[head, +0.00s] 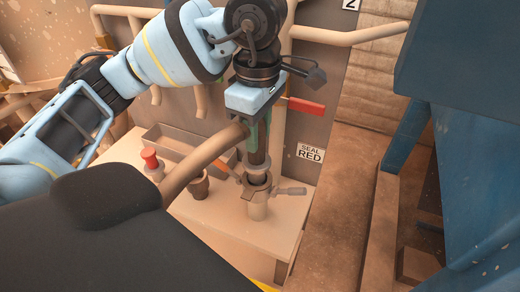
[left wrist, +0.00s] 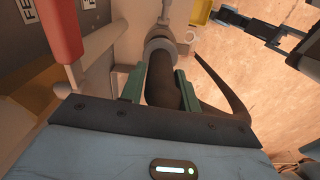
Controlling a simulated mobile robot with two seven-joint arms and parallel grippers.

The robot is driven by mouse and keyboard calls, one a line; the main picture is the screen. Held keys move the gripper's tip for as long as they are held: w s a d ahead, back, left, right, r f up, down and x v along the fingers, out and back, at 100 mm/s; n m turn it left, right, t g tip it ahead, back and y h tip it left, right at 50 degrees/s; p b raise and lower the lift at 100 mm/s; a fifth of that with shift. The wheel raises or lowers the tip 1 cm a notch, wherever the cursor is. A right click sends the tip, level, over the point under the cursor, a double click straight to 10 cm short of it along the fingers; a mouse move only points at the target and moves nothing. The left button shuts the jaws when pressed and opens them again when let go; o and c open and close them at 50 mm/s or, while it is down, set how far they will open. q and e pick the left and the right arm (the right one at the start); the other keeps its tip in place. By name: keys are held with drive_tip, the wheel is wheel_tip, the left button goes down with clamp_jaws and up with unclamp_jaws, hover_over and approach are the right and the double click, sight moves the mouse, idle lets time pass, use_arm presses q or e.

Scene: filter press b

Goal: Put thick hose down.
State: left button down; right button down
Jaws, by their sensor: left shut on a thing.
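My left gripper (head: 256,138) comes down from above at the middle of the head view, its green fingers shut on the thick hose's dark upright end. In the left wrist view the hose (left wrist: 163,82) lies between the two green fingers. A tan length of the hose (head: 205,158) curves down left from the gripper and passes behind my dark body part. Just below the fingers is a grey ring coupling (head: 257,176) with side levers, on a short upright stub (head: 257,208). The hose end is in line with it; I cannot tell whether they are locked. My right gripper is not seen.
A pale bench (head: 225,222) carries the stub, a red-topped fitting (head: 150,160), a small brown cup (head: 198,185) and a shallow tray (head: 180,140). Blue machinery (head: 465,120) stands right.

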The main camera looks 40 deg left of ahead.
use_arm(q)
drive_tip(key=shift+f, duration=0.55)
wheel_tip(320, 180, down, 3)
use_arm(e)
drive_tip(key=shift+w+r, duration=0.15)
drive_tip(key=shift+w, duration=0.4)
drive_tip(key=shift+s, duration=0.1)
use_arm(q)
drive_tip(key=shift+f, duration=0.15)
drive_tip(key=c, duration=1)
unclamp_jaws()
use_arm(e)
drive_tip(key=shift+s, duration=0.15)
